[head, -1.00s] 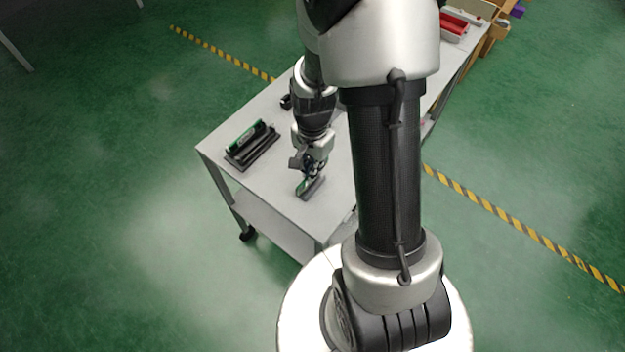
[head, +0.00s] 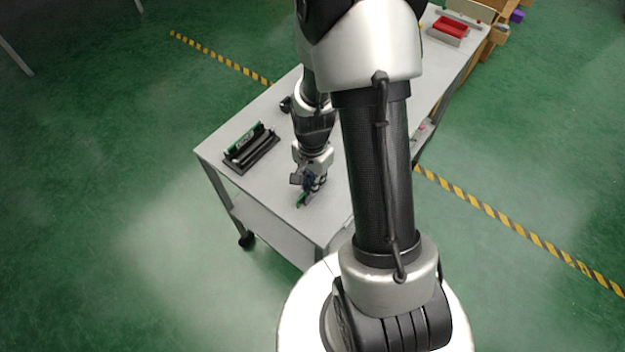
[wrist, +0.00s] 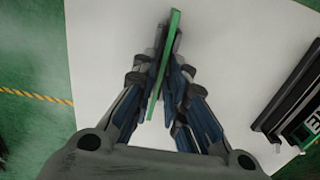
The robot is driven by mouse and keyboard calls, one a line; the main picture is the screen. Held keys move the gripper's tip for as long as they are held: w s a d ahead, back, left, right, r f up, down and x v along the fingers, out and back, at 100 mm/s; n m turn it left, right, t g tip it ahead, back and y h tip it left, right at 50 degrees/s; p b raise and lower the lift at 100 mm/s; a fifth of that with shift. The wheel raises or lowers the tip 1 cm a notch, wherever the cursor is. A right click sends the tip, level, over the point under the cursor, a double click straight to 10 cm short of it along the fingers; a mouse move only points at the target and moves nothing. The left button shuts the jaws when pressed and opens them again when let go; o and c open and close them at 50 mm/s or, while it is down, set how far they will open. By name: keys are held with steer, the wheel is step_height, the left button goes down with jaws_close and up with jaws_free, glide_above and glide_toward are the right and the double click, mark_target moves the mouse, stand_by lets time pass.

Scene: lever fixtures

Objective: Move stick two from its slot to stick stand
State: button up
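A thin green-faced stick (wrist: 163,65) shows edge-on between the fingers of my gripper (wrist: 163,50) in the wrist view. The fingers converge and press on it from both sides. In the head view my gripper (head: 307,194) is low over the near part of the table, with a bit of green at its tips. Whether the stick touches the tabletop is hidden. A black rack (head: 252,154) with a green lettered panel stands at the table's left; its edge shows at right in the wrist view (wrist: 290,95). I cannot tell whether it is the slot or the stand.
The grey table (head: 225,140) is clear between the rack and my gripper. A small dark item (head: 286,103) sits near the left edge, beside my arm. A red-filled tray (head: 449,27) stands at the far end.

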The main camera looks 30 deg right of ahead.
steer(key=shift+o, duration=1)
steer(key=s+a+r+n+t+p, duration=0.1)
steer(key=s+a+r+n+p, duration=0.15)
steer(key=r, duration=1.05)
steer(key=s+a+r+n+t+p, duration=0.1)
steer(key=a+r+n+p, duration=0.2)
steer(key=r, duration=1)
steer(key=s+a+r+n+t, duration=0.2)
steer(key=s+a+r+n, duration=0.3)
steer(key=s, duration=0.5)
step_height(320, 180, up, 2)
steer(key=n+b, duration=0.1)
steer(key=n, duration=0.2)
steer(key=shift+r+t, duration=0.25)
steer(key=shift+t, duration=0.05)
